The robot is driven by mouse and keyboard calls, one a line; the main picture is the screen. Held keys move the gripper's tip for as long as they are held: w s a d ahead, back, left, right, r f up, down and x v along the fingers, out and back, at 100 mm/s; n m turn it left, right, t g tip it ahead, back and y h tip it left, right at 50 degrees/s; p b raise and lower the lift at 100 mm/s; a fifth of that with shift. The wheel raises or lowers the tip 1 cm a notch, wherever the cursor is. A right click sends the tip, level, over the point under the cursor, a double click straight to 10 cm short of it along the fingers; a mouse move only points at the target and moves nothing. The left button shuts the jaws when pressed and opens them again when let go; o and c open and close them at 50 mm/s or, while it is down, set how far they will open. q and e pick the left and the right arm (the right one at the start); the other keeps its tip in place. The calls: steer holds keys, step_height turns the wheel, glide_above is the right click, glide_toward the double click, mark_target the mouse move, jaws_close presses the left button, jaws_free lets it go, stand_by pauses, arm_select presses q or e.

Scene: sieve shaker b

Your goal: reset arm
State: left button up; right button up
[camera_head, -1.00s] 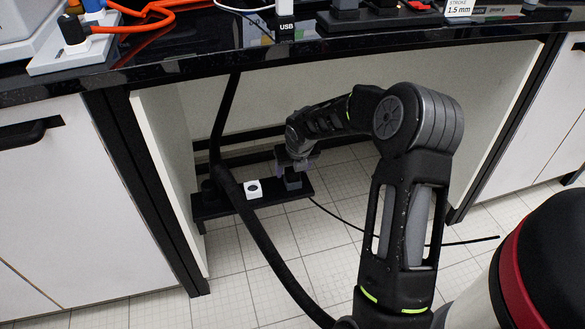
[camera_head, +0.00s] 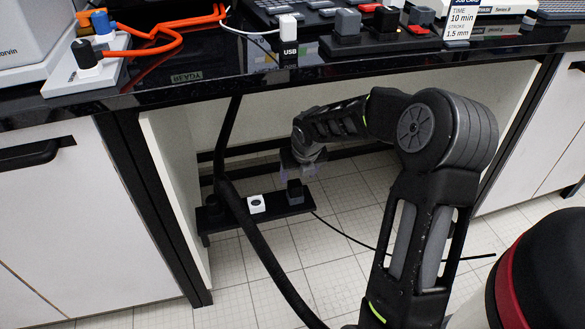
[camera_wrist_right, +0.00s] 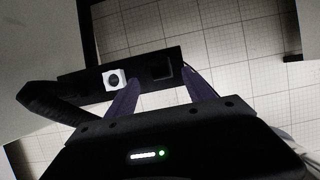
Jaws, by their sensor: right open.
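My right arm reaches into the knee space under the bench. Its gripper (camera_head: 298,168) is open and empty, a little above the dark block (camera_head: 294,191) on the low black shelf (camera_head: 272,211). In the right wrist view the two fingers (camera_wrist_right: 158,92) stand apart, with the shelf (camera_wrist_right: 85,78) beyond them and nothing between them. The dark block (camera_wrist_right: 162,72) shows ahead of the fingertips, dim against the shelf. A white block with a dark round spot (camera_head: 256,203) sits left of it and also shows in the right wrist view (camera_wrist_right: 114,79). My left gripper is not in view.
The black bench top (camera_head: 200,92) overhangs my right arm. White cabinets stand left (camera_head: 75,220) and right (camera_head: 535,150). A thick black hose (camera_head: 262,245) runs past the shelf, and a thin black cable (camera_head: 350,238) lies on the tiled floor.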

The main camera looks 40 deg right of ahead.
steer(key=s+a+f+m+g+y, duration=0.1)
steer(key=s+a+f+m+y, duration=0.15)
steer(key=a+f+m, duration=0.65)
steer(key=s+a+f+m+y, duration=0.25)
steer(key=a+f+m, duration=0.3)
steer(key=a, duration=0.65)
steer(key=s+a+f+m+g, duration=0.1)
steer(key=s+a+f+m, duration=0.45)
steer(key=s+m, duration=0.35)
steer(key=s+a+f+m+g, duration=0.1)
steer(key=s+a+f+m, duration=0.5)
steer(key=s+m, duration=0.4)
step_height(320, 180, up, 28)
steer(key=s+a+p, duration=0.2)
steer(key=p, duration=2.5)
steer(key=shift+a+y, duration=0.15)
steer(key=shift+y, duration=0.15)
steer(key=shift+m, duration=0.25)
